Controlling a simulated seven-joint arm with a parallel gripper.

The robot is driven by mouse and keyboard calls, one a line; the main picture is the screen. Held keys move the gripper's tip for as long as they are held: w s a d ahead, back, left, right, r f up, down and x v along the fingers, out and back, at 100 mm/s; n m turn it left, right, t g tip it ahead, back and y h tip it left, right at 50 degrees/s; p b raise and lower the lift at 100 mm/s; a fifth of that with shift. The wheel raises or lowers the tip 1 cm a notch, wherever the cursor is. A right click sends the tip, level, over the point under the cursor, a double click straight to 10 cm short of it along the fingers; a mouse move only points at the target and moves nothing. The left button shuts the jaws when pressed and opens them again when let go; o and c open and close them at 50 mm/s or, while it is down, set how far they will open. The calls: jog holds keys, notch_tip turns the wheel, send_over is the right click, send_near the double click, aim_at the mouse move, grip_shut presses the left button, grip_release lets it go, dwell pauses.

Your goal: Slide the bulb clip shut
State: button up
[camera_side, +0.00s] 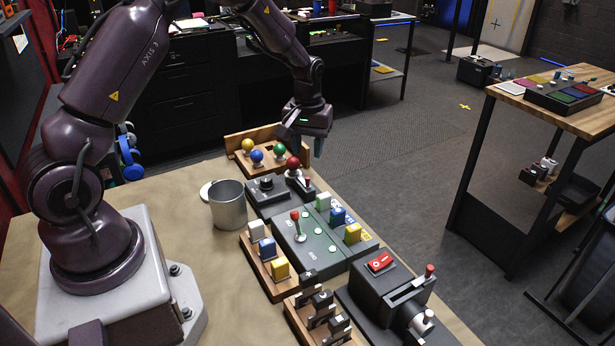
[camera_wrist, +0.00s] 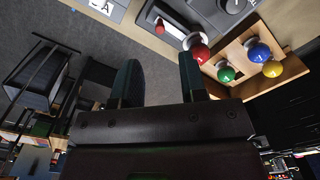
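A red bulb (camera_side: 293,162) stands in a dark fixture (camera_side: 301,184) at the far end of the work table. The fixture has a small red knob (camera_side: 308,182) beside the bulb, seemingly on the clip. In the wrist view the red bulb (camera_wrist: 200,54) is just past the right fingertip, and the small red knob (camera_wrist: 160,28) lies by a pale slot. My gripper (camera_side: 308,142) is above and beyond the bulb, fingers pointing down. The wrist view shows my gripper (camera_wrist: 160,75) open with nothing between its fingers. I cannot tell the clip's exact position.
A wooden rack (camera_side: 252,164) holds yellow, blue and green bulbs beside the red one. A dial box (camera_side: 265,188), a lever panel (camera_side: 320,240), coloured blocks and a metal cup (camera_side: 229,206) stand closer. A box with a red rocker switch (camera_side: 380,262) is nearest the front.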

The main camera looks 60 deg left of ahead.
aim_at(303, 178)
notch_tip(303, 178, down, 8)
jog(key=shift+f, duration=0.2)
grip_shut()
